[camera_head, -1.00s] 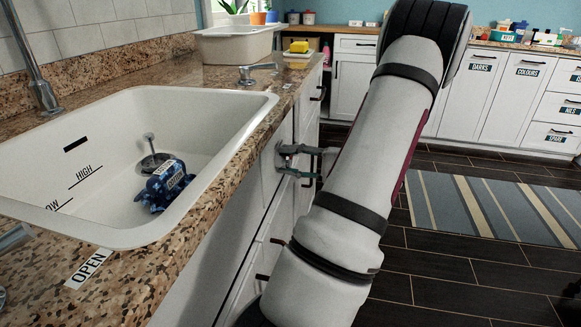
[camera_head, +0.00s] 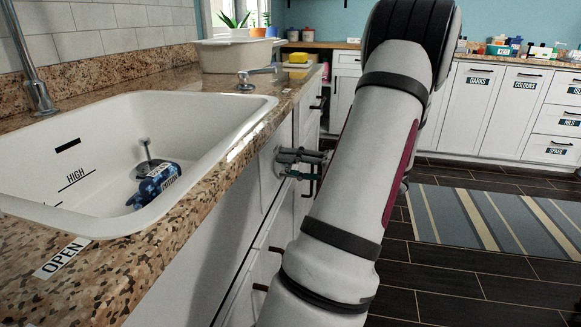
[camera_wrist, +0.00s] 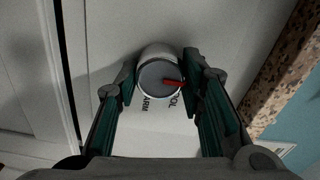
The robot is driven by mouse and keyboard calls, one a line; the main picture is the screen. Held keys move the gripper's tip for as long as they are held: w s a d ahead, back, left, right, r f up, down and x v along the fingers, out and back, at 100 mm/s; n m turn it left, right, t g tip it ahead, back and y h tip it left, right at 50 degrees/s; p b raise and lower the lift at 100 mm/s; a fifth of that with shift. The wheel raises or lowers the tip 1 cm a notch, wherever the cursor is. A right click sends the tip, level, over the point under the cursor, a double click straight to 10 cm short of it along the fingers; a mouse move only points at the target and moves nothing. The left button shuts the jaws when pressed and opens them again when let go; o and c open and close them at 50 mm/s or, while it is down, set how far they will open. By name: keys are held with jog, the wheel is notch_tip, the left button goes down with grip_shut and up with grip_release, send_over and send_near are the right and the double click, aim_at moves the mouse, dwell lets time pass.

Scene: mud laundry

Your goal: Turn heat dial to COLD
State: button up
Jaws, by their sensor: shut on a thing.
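The heat dial (camera_wrist: 158,78) is a round grey knob with a red pointer on the white cabinet front. In the wrist view the pointer points right, close to a partly hidden label ending in "OOL" (camera_wrist: 179,99). A label reading "ARM" (camera_wrist: 145,104), its start hidden, lies below the dial. My gripper (camera_wrist: 160,74) has one finger on each side of the dial and is shut on it. In the head view my gripper (camera_head: 297,162) is at the cabinet front below the counter edge; the dial is hidden there. No COLD label is readable.
A white sink (camera_head: 225,112) with a blue object (camera_head: 155,184) inside is set in the granite counter (camera_head: 130,260). Dark handles stick out from the cabinet front. The floor at right is clear, with a striped rug (camera_head: 495,228).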

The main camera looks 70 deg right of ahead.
jog(key=o, duration=1.2)
jog(key=s, duration=0.8)
jog(key=s+d, duration=0.1)
jog(key=s, duration=0.3)
